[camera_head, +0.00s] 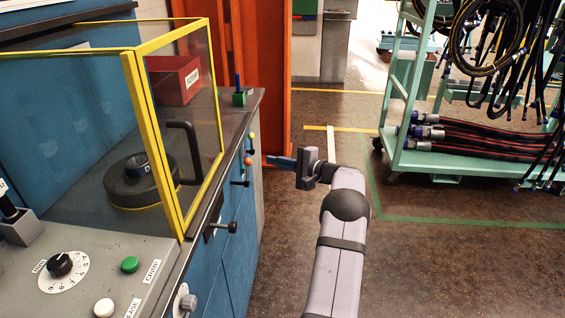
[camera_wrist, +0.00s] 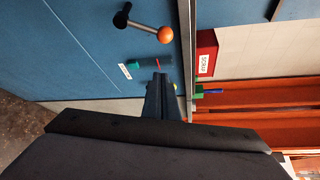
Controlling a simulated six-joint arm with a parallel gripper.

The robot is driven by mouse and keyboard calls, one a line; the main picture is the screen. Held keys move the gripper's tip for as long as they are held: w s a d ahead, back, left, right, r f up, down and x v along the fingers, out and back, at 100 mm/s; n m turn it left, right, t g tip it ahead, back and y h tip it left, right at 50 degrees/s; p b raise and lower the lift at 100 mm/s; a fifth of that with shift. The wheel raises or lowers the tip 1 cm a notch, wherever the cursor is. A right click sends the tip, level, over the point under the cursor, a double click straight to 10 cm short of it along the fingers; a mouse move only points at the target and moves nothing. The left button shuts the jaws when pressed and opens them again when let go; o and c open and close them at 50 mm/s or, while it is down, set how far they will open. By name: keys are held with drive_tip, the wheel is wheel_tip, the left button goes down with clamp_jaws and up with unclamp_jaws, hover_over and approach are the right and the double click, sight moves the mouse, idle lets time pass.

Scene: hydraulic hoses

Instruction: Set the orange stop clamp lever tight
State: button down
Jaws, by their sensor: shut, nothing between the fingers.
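The orange-balled lever (camera_head: 248,160) is on the blue cabinet front, under the edge of the grey top. In the wrist view the orange ball (camera_wrist: 165,34) ends a grey rod slanting from a black pivot (camera_wrist: 121,20). My gripper (camera_head: 268,160) is shut and empty, its fingers pointing left at the cabinet. In the head view the fingertips are close to the right of the orange ball. In the wrist view the gripper (camera_wrist: 159,76) is below the ball with a visible gap. I cannot tell the fingers' exact distance from the panel.
A green and red mark (camera_wrist: 145,63) and small white label (camera_wrist: 125,71) lie near the fingertips. A yellow ball (camera_head: 251,137) sits just above the orange one. A black knob (camera_head: 232,228) juts from the front. A yellow-framed guard (camera_head: 150,130) stands above.

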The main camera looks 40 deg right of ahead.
drive_tip(key=shift+w+a+r+p, duration=0.1)
drive_tip(key=shift+w+a+p, duration=0.15)
drive_tip(key=shift+w+a, duration=0.4)
drive_tip(key=shift+w+a+r+p, duration=0.1)
drive_tip(key=shift+w+a+p, duration=0.2)
drive_tip(key=shift+a, duration=0.55)
drive_tip(key=shift+w+a+p, duration=0.2)
drive_tip(key=shift+w+a, duration=0.3)
drive_tip(key=shift+a, duration=0.25)
drive_tip(key=shift+s+f+b, duration=0.1)
drive_tip(key=shift+b, duration=0.4)
